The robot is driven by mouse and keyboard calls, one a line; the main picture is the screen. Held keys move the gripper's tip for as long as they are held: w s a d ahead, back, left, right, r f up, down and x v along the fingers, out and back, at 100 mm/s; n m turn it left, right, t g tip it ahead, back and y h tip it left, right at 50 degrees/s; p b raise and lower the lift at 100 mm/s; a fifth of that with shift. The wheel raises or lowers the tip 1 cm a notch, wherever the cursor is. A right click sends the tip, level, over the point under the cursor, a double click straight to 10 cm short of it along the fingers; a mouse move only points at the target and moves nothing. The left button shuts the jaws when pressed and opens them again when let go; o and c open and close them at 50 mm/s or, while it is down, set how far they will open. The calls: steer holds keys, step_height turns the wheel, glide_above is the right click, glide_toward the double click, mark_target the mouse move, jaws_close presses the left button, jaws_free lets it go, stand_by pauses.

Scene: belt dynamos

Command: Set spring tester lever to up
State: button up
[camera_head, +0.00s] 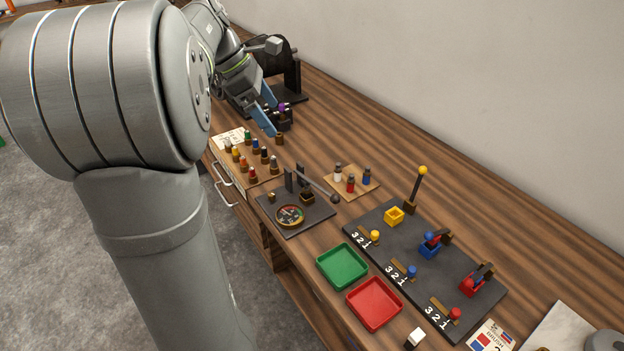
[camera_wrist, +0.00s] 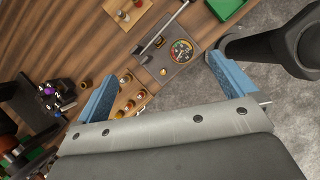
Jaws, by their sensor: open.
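The spring tester appears to be the dark plate (camera_head: 268,208) with a round coloured dial (camera_head: 290,215) and two upright posts. Its grey lever (camera_head: 318,186) runs from the posts to a dark knob at the right, which looks low. In the wrist view, the lever (camera_wrist: 163,29) crosses above the dial (camera_wrist: 182,51); its end is cut off by the top edge. My gripper (camera_head: 267,111) is at the back of the bench, beside a dark device and well apart from the lever. In the wrist view, its blue fingers (camera_wrist: 165,88) are wide apart with nothing between them.
A board of small coloured pegs (camera_head: 246,155) lies between my gripper and the tester. A small peg block (camera_head: 351,184) stands behind the lever. Green (camera_head: 342,265) and red trays (camera_head: 374,303) and a black panel with coloured levers (camera_head: 477,308) are nearer. The dark device (camera_head: 288,122) stands close to my fingers.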

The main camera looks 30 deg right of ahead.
stand_by(0.3)
steer(key=c, duration=0.3)
steer(key=s+d+m+y, duration=0.1)
steer(key=s+d+f+m+y, duration=0.1)
steer(key=s+d+m, duration=0.1)
steer(key=s+d+f+m+y, duration=0.1)
steer(key=s+d+m, duration=0.1)
steer(key=shift+s+d, duration=0.1)
steer(key=shift+d, duration=0.1)
steer(key=c, duration=1.3)
steer(key=m+t+y, duration=0.3)
steer(key=m+y, duration=0.1)
steer(key=m, duration=0.3)
glide_toward(330, 194)
steer(key=x, duration=1.1)
steer(key=shift+d, duration=0.15)
steer(key=shift+c, duration=0.2)
